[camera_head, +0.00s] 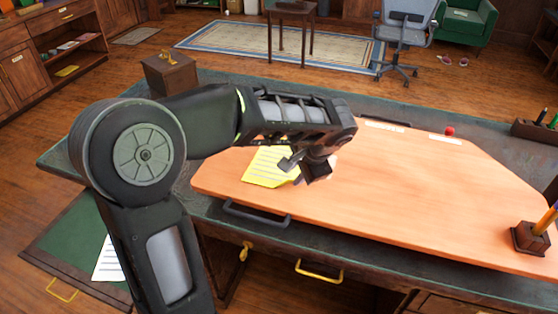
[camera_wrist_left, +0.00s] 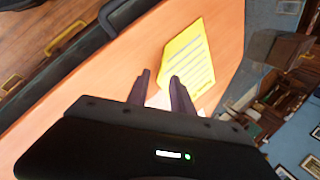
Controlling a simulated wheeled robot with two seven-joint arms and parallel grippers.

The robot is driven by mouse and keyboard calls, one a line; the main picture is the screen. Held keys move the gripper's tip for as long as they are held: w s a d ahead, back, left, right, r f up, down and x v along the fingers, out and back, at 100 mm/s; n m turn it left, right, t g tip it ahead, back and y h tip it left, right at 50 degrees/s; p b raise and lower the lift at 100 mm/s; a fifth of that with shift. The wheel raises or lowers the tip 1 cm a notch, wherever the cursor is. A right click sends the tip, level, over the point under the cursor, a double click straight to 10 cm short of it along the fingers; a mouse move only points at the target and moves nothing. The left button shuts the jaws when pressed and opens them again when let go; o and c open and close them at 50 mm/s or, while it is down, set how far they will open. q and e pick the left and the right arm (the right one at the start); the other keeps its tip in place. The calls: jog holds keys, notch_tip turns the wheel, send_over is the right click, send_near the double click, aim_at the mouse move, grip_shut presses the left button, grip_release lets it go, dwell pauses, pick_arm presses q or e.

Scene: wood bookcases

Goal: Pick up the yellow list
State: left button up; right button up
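The yellow list (camera_head: 266,168) is a yellow sheet with printed lines, lying on the orange wooden board at its left end. It also shows in the left wrist view (camera_wrist_left: 190,63), just beyond the fingertips. My left gripper (camera_head: 305,172) is over the board at the right edge of the list, and my arm hides part of the sheet. In the left wrist view the two fingers of my left gripper (camera_wrist_left: 160,76) stand apart with nothing held between them. My right gripper is in neither view.
The orange board (camera_head: 400,190) with dark handles lies on the dark green desk. A red ball (camera_head: 449,131), white labels and a pen holder (camera_head: 530,237) are on the right. A small wooden box (camera_head: 170,73) stands at the back left. The board's middle is clear.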

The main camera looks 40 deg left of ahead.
pick_arm(q)
jog(key=shift+p+x, duration=0.45)
jog(key=shift+x, duration=2.15)
jog(key=shift+a, duration=0.1)
jog(key=shift+c, duration=0.6)
grip_shut()
